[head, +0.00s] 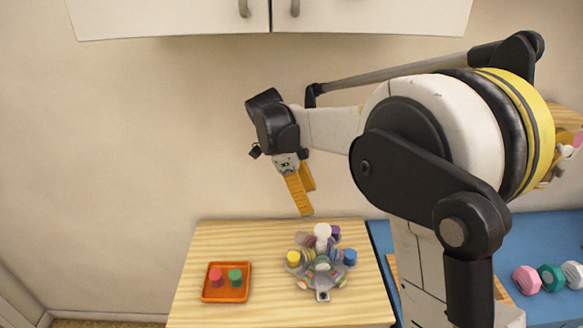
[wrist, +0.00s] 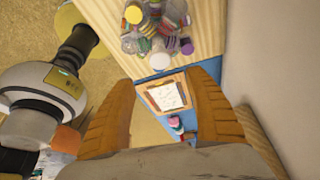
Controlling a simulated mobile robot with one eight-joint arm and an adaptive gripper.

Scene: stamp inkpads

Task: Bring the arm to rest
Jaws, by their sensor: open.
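My gripper (head: 303,193) has orange fingers and hangs above the back of a light wooden table, empty. In the wrist view its two fingers (wrist: 168,100) stand wide apart with nothing between them. My arm reaches in from the right in the head view and is bent, with the forearm raised in front of the wall. On the table (head: 210,245) a grey stamp carousel (head: 322,296) holds several stamps with coloured caps. An orange tray (head: 226,296) to its left holds a red stamp (head: 216,277) and a green stamp (head: 235,277).
A blue surface (head: 528,228) lies right of the table, partly hidden by my arm. Pink and teal dumbbells (head: 551,278) lie on it. A clipboard with paper (wrist: 166,96) shows in the wrist view. A white wall cabinet (head: 180,15) hangs above. The wall is close behind the table.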

